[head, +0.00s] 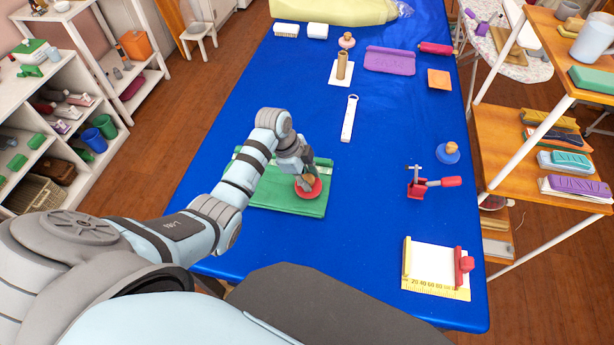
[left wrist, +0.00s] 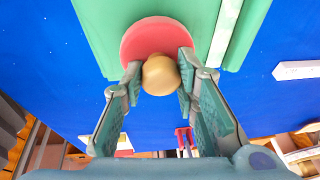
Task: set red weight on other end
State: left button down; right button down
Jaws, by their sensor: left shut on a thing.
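The red weight (head: 308,188) is a red disc with a round wooden knob. It is at the right part of the folded green cloth (head: 265,196). My left gripper (head: 305,180) is above the weight, shut on its knob; the left wrist view shows the knob (left wrist: 161,75) between the two fingertips (left wrist: 160,70). The red disc (left wrist: 150,38) shows beyond the knob, over the green cloth (left wrist: 95,30). I cannot tell whether the disc touches the cloth. A pale strip (left wrist: 226,30) runs along the cloth. My right gripper is not in view.
On the blue table (head: 375,240), a blue weight (head: 447,153) and a red clamp-like tool (head: 417,188) stand to the right. A white board with a ruler (head: 435,292) lies at the near right. A white strip tool (head: 349,118) lies beyond the cloth.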

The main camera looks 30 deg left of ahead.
pick_arm(q)
jog(key=shift+f, duration=0.4)
jog(key=c, duration=1.4)
grip_release()
jog(key=shift+o, duration=1.1)
jog(key=shift+s, duration=0.1)
jog(key=v, duration=1.2)
